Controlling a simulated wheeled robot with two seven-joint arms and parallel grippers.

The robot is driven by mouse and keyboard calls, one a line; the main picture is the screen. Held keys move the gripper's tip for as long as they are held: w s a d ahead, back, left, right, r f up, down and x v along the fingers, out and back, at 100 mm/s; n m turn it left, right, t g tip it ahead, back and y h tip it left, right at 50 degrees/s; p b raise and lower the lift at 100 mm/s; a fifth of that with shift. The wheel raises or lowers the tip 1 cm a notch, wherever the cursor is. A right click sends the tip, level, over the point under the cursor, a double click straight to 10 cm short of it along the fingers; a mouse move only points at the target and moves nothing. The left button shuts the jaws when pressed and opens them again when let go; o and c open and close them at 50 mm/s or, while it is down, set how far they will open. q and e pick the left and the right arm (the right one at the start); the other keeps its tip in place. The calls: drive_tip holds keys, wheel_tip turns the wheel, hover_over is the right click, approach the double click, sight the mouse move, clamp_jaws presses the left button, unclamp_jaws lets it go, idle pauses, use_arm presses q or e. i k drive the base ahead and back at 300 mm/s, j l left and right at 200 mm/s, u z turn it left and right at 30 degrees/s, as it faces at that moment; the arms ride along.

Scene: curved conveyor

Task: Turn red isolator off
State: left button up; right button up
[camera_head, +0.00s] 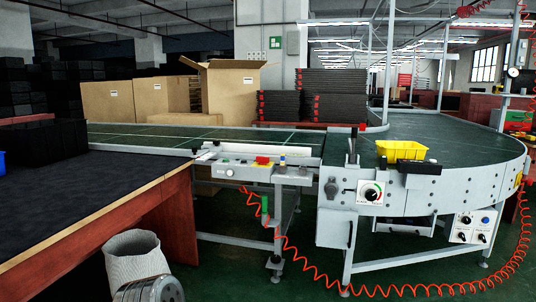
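A small red switch on a yellow plate (263,161), which looks like the red isolator, sits on top of the light-grey control panel (228,171) at the near edge of the conveyor. It is too small to tell which way it is turned.
A dark-topped table (85,190) fills the left. A yellow tray (402,150) is on the conveyor. A coiled red hose (318,284) hangs below. Cardboard boxes (233,90) stand behind. Green floor shows between table and conveyor.

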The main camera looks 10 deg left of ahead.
sight(262, 160)
drive_tip(key=i+j, duration=0.1)
drive_tip(key=i, duration=0.4)
drive_tip(key=i+z, duration=0.15)
drive_tip(key=i, duration=0.4)
drive_tip(key=i+j, duration=0.2)
drive_tip(key=i, duration=0.3)
drive_tip(key=i+j+z, duration=0.1)
drive_tip(key=i, duration=0.4)
